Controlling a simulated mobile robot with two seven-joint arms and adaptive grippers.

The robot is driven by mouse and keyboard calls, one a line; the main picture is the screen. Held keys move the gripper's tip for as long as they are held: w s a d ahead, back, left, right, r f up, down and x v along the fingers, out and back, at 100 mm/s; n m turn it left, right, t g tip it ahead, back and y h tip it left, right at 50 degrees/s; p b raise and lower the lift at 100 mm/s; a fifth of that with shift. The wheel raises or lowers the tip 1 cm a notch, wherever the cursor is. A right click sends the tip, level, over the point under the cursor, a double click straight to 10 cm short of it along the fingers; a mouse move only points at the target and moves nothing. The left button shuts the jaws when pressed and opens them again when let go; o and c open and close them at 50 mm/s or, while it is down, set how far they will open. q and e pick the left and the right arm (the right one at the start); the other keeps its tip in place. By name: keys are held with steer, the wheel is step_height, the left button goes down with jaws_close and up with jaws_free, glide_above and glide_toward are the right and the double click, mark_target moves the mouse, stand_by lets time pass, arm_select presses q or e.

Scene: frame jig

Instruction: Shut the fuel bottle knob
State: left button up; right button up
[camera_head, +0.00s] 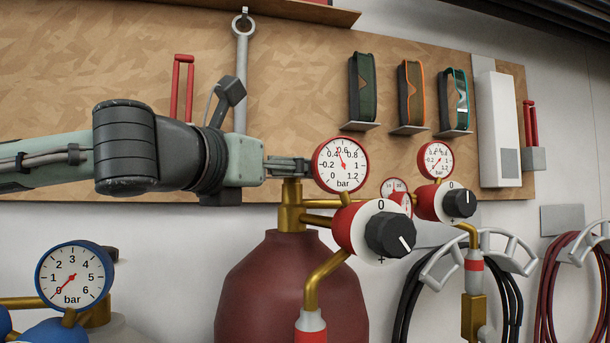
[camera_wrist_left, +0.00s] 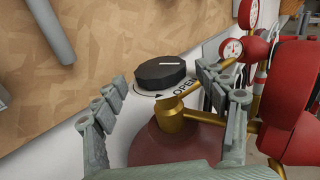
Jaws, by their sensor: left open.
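The fuel bottle (camera_head: 262,285) is dark red with a brass valve (camera_head: 290,205) on top. Its black knob (camera_wrist_left: 162,72) shows in the left wrist view, with a white mark line and a white plate reading OPEN (camera_wrist_left: 184,88) beside it. My left gripper (camera_head: 290,166) comes in from the left at the top of the valve. In the left wrist view the open fingers of this gripper (camera_wrist_left: 163,80) stand on either side of the knob. I cannot tell whether they touch it. In the head view the knob is hidden at the gripper. My right gripper is not in view.
A gauge (camera_head: 341,164) and a red regulator with a black dial (camera_head: 390,235) sit close to the right of the left gripper. A blue gauge (camera_head: 74,275) is at lower left. The wooden tool board (camera_head: 290,70) is behind. Cables (camera_head: 410,285) hang at right.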

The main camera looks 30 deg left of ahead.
arm_select(q)
steer(key=w, duration=0.4)
steer(key=shift+w+a, duration=0.25)
steer(key=shift+w, duration=0.15)
steer(key=shift+w+a, duration=0.1)
steer(key=shift+w, duration=0.75)
steer(key=shift+c, duration=0.7)
steer(key=c, duration=1)
steer(key=shift+c, duration=1)
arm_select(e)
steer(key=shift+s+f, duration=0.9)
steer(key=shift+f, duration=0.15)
arm_select(q)
steer(key=shift+c, duration=0.3)
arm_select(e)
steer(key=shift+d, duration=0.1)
